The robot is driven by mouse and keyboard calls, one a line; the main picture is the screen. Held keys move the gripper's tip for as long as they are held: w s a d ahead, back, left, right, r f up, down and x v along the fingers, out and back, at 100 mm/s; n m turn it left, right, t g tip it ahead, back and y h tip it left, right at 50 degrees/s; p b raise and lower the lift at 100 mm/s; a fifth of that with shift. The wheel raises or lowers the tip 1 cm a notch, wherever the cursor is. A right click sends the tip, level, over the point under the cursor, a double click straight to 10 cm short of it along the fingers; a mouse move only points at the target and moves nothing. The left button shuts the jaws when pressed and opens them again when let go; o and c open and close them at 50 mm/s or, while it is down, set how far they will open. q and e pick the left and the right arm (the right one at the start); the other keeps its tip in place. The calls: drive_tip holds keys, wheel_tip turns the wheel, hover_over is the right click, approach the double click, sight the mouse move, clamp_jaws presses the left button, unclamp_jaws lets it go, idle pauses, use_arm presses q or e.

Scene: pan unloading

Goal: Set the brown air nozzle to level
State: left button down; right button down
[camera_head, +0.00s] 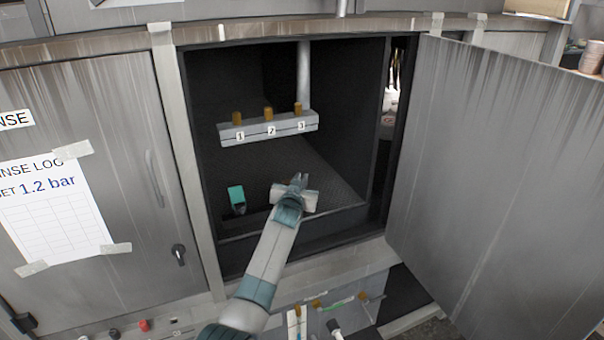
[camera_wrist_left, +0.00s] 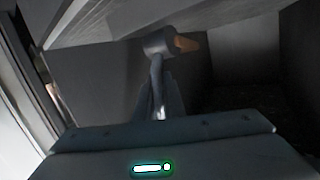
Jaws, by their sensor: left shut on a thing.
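The air nozzle (camera_wrist_left: 160,42) shows in the left wrist view as a grey cylinder with a brown tip (camera_wrist_left: 188,44) pointing right. A thin grey stem (camera_wrist_left: 156,75) runs down from it between my fingers. My left gripper (camera_head: 299,180) reaches into the open cabinet, below the numbered bar. In the left wrist view my left gripper (camera_wrist_left: 160,98) is shut on the stem, just below the cylinder. The nozzle's exact tilt is hard to judge, and I cannot make it out in the head view.
A grey bar (camera_head: 268,129) marked 1, 2, 3 with brown knobs hangs above my gripper. A teal-topped object (camera_head: 236,195) is left of it. The open door (camera_head: 500,170) stands at right, a closed door (camera_head: 120,110) at left. The cabinet frame surrounds my arm.

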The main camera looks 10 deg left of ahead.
use_arm(q)
drive_tip(key=p, duration=0.1)
drive_tip(key=g+p, duration=0.1)
drive_tip(key=shift+w+a+r+n+p, duration=0.25)
drive_tip(key=shift+w+n+p, duration=0.1)
drive_tip(key=shift+n+p, duration=0.05)
drive_tip(key=shift+w+a+f+g+h+p, duration=0.1)
drive_tip(key=shift+w+f+g+h+p, duration=0.1)
drive_tip(key=shift+g+h+p, duration=0.3)
drive_tip(key=shift+f, duration=0.1)
use_arm(e)
drive_tip(key=r, duration=0.4)
drive_tip(key=shift+w+a+r, duration=0.2)
drive_tip(key=shift+a, duration=0.1)
use_arm(q)
drive_tip(key=c, duration=1.8)
unclamp_jaws()
drive_tip(key=shift+c, duration=0.2)
drive_tip(key=shift+s, duration=0.2)
